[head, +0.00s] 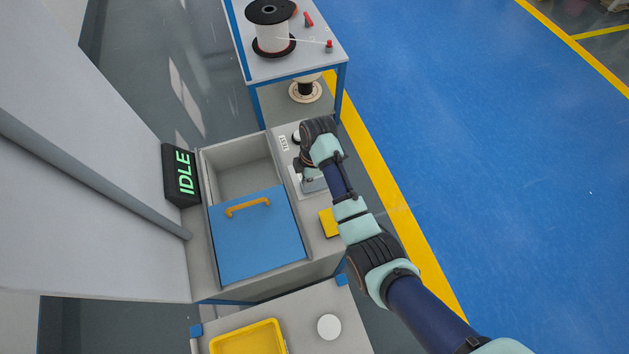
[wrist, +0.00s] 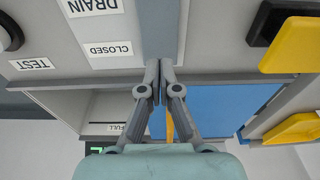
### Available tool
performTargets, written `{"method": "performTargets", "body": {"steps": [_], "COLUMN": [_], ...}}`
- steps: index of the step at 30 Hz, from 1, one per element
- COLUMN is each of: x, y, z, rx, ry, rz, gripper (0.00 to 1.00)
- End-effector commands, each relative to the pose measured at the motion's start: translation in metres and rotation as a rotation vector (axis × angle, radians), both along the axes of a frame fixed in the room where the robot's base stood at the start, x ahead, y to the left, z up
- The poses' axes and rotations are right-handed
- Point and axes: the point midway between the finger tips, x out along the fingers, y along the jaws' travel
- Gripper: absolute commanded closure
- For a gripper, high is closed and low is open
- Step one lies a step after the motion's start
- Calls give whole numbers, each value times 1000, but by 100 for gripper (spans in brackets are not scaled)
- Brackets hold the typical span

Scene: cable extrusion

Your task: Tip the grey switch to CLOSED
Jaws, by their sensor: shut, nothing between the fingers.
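My gripper (wrist: 160,68) is shut and empty, fingertips together, in the wrist view. Its tips overlap the lower end of a grey block (wrist: 158,28), which looks like the grey switch; I cannot tell whether they touch it. The DRAIN label (wrist: 94,7) and the CLOSED label (wrist: 110,49) sit on the panel to the left of that block. In the head view my arm covers most of the control panel (head: 283,160), and the gripper tips and the switch's tilt cannot be made out there.
A TEST label (wrist: 32,64) and a dark round knob (wrist: 8,35) are at the panel's left. A blue lid (head: 255,240) with an orange handle (head: 247,206) covers part of the grey trough. A yellow block (head: 328,222) stands near my arm. The sign (head: 182,174) reads IDLE.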

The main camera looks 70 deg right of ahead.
Motion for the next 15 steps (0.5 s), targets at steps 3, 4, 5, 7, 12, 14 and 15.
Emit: {"method": "performTargets", "body": {"steps": [3, 4, 5, 7, 12, 14, 15], "x": [0, 0, 0, 0, 0, 0, 0], "y": [0, 0, 0, 0, 0, 0, 0], "z": [-1, -1, -2, -3, -6, -6, -7], "rx": [0, 0, 0, 0, 1, 1, 1], "ry": [0, 0, 0, 0, 1, 1, 1], "rz": [0, 0, 0, 0, 0, 0, 0], "gripper": [100, 100, 100, 100, 100, 100, 100]}}
